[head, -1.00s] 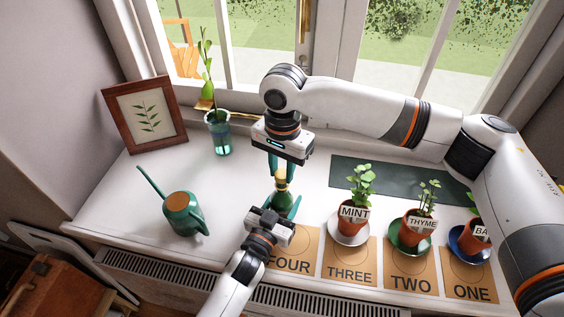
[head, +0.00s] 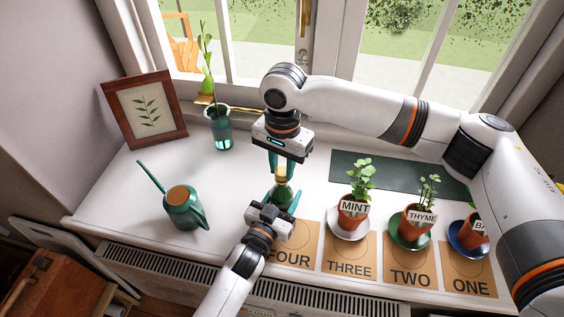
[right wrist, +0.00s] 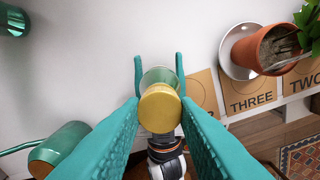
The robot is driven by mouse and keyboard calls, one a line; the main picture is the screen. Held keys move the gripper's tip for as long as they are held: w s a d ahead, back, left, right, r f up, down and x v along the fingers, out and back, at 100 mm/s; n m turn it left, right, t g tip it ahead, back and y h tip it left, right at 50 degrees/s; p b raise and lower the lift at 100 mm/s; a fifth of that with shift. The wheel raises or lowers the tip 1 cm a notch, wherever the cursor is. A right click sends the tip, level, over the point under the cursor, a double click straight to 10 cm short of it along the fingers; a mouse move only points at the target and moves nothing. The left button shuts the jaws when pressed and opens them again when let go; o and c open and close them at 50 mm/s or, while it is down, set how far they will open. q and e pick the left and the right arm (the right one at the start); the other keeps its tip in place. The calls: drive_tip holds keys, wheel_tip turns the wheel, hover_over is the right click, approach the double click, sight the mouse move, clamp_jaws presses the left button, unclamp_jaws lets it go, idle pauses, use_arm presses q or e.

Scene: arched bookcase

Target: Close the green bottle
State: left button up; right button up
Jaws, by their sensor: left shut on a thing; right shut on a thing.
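The green bottle (head: 282,191) stands upright near the middle of the sill. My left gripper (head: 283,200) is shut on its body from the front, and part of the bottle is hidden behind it. The gold-yellow cap (right wrist: 160,108) is between the fingers of my right gripper (right wrist: 160,112), which is shut on it from above. In the head view my right gripper (head: 281,165) points down over the bottle's neck. The cap lines up with the bottle top, but I cannot tell whether it is seated or slightly above.
A green watering can (head: 182,207) stands to the left, with a picture frame (head: 143,112) and a vase (head: 220,130) behind. Potted herbs, including mint (head: 353,207), stand on saucers to the right by numbered cards (head: 348,265). The white sill between can and bottle is clear.

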drive_tip(key=shift+f, duration=0.2)
drive_tip(key=m, duration=0.5)
drive_tip(key=shift+a, duration=0.1)
drive_tip(key=m, duration=0.8)
drive_tip(key=shift+w, duration=0.1)
drive_tip(key=o, duration=0.9)
drive_tip(key=shift+o, duration=0.2)
